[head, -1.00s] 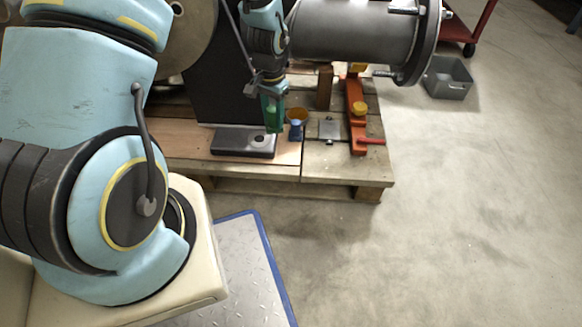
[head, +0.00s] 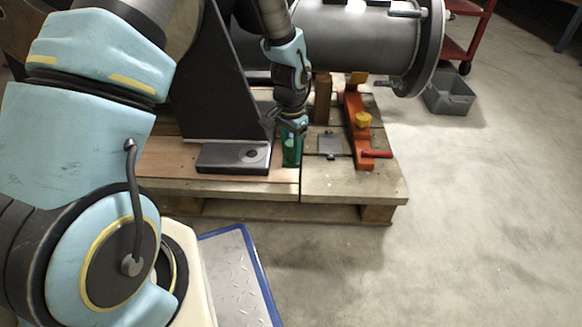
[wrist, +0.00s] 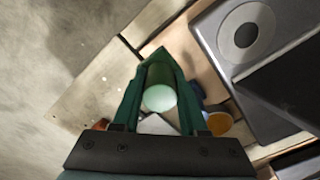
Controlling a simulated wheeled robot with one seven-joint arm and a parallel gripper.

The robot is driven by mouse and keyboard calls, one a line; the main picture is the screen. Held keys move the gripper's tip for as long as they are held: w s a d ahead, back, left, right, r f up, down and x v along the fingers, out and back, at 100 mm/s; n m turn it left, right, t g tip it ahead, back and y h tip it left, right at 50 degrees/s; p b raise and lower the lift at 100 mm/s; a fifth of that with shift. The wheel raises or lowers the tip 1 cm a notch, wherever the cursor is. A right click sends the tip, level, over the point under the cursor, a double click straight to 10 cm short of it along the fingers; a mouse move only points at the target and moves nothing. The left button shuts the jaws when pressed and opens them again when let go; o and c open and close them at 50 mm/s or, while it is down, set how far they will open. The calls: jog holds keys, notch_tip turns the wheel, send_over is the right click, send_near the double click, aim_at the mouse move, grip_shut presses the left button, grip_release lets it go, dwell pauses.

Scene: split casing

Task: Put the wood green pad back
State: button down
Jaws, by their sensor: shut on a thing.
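My gripper (head: 291,158), with green fingers, is low over the wooden pallet top, just right of a dark grey base plate. In the wrist view the fingers (wrist: 161,72) are shut on a green cylindrical piece with a pale green round end (wrist: 159,98), which I take for the green pad. Its far end is hidden between the fingers. I cannot tell whether it touches the boards. A small blue piece with an orange round top (wrist: 220,123) is close beside the right finger in the wrist view; my gripper largely hides it in the head view.
The dark base plate (head: 225,158) has a round recess (head: 249,156). A small grey plate (head: 330,145), a brown post (head: 323,98) and an orange bar with a red handle (head: 359,128) stand to the right. The large grey cylinder (head: 355,40) hangs behind. Bare boards (head: 335,187) lie in front.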

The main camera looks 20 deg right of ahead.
aim_at(291, 163)
notch_tip(291, 163, down, 4)
jog(key=shift+f+b, duration=0.15)
jog(key=shift+b, duration=0.9)
jog(key=shift+f, duration=0.2)
jog(key=shift+c, duration=2.2)
grip_release()
